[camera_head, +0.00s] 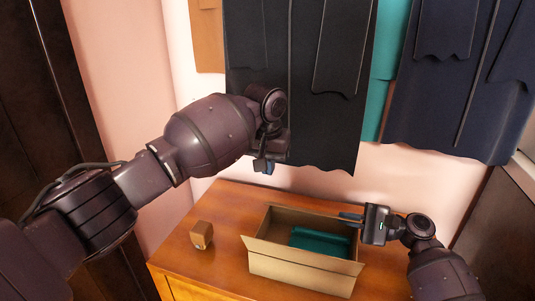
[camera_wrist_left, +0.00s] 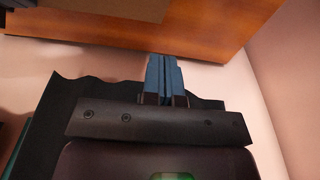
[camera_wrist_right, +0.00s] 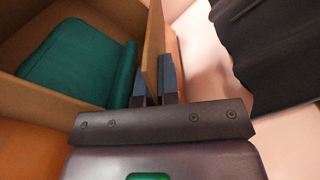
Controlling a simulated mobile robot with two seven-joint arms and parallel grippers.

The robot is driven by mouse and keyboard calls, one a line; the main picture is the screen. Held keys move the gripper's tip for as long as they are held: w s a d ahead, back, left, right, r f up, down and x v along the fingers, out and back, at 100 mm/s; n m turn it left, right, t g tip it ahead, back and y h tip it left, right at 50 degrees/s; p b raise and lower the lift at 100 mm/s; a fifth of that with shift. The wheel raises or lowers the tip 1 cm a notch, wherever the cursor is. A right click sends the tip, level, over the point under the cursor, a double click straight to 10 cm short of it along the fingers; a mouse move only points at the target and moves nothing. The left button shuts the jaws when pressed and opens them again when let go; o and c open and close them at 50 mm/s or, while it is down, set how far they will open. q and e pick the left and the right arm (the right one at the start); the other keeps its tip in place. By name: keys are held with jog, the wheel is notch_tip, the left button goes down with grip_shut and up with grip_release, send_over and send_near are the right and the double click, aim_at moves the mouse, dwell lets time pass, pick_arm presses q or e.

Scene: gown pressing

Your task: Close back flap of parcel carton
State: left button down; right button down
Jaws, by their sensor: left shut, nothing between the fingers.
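The open brown parcel carton (camera_head: 300,277) stands on the wooden top, with a folded teal gown (camera_head: 320,240) inside. Its back panel or flap (camera_head: 300,215) stands upright. My right gripper (camera_head: 350,218) is at the carton's back right corner. In the right wrist view its fingers (camera_wrist_right: 155,85) lie on either side of an upright cardboard panel (camera_wrist_right: 153,45); whether they press on it I cannot tell. My left gripper (camera_head: 264,166) hangs above and behind the carton, away from it. In the left wrist view its fingers (camera_wrist_left: 166,78) are together and empty.
A small brown box (camera_head: 201,235) sits left of the carton on the wooden top (camera_head: 215,210). Dark gowns (camera_head: 325,130) hang against the wall behind, close to my left gripper. The top is clear between the small box and the carton.

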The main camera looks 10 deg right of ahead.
aim_at(266, 203)
pick_arm(q)
jog(key=f, duration=0.4)
jog(key=shift+w+d, duration=0.15)
jog(key=shift+w, duration=0.1)
jog(key=shift+s+a+f, duration=0.25)
jog(key=shift+s+f, duration=0.1)
jog(key=shift+f, duration=0.15)
jog(key=shift+s+a+f, duration=0.25)
jog(key=shift+s+f, duration=0.1)
jog(key=shift+f, duration=0.1)
jog(key=shift+s+a+f, duration=0.15)
jog(key=shift+s+f, duration=0.2)
jog(key=shift+f, duration=0.15)
jog(key=shift+s+f, duration=0.1)
jog(key=shift+f, duration=0.05)
jog(key=shift+a, duration=0.1)
pick_arm(e)
jog(key=c, duration=1.3)
grip_release()
jog(key=shift+c, duration=0.2)
